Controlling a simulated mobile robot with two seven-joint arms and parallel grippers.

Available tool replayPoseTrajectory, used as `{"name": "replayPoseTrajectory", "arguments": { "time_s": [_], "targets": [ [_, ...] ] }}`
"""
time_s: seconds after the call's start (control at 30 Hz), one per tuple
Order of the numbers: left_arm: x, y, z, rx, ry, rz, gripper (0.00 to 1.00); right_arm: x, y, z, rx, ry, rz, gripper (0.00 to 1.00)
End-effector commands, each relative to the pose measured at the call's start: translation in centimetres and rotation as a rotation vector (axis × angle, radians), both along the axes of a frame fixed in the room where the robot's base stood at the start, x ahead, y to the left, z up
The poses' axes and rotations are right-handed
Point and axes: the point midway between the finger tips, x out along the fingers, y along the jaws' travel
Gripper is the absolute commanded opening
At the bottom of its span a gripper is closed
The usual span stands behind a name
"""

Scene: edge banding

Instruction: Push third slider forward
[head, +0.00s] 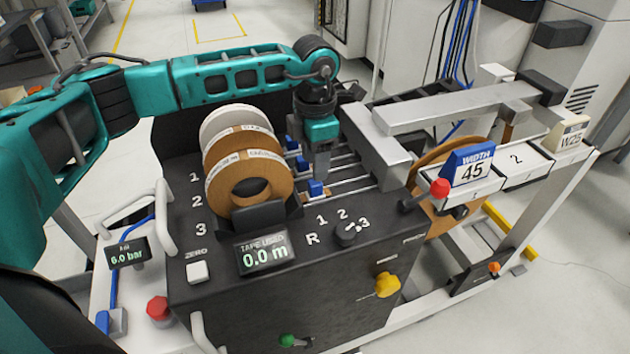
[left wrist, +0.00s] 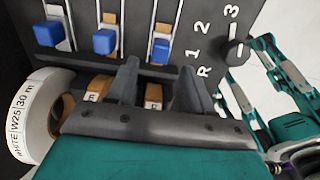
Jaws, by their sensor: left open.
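Three blue sliders sit in parallel slots on the dark machine top. The third slider (head: 316,188) is nearest in the head view and shows at the right of the row in the left wrist view (left wrist: 161,50). The second slider (head: 302,163) and first slider (head: 290,142) stand behind it. My left gripper (head: 322,172) points down from above, close to the third slider. In the left wrist view its two fingers (left wrist: 157,72) are apart, with the third slider beyond and between their tips. Contact cannot be told. My right gripper is not in view.
Tape rolls (head: 250,180) stand left of the sliders. A grey metal beam (head: 375,145) rises right of them. The selector knob (head: 345,235) and tape display (head: 265,252) are in front. A width 45 sign (head: 468,166) stands at the right.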

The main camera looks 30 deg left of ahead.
Motion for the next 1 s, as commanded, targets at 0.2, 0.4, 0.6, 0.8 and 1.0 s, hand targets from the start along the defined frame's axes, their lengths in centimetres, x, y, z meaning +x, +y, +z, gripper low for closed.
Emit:
{"name": "replayPoseTrajectory", "arguments": {
  "time_s": [0.2,0.4,0.6,0.8,1.0],
  "targets": [
    [-0.1,0.0,-4.2,0.001,0.002,0.001,0.51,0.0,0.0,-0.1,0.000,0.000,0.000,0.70],
    [0.0,-0.1,-6.2,-0.002,0.001,-0.001,0.51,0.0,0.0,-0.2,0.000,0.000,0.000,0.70],
    [0.0,-0.1,-6.5,-0.002,-0.001,-0.001,0.51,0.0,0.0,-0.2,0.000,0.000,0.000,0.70],
    [0.0,-0.1,-6.5,-0.002,-0.001,-0.001,0.46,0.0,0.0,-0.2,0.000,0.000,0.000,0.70],
    [0.0,-0.1,-6.5,-0.002,-0.001,-0.001,0.27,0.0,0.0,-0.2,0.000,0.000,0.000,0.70]
  ]
}}
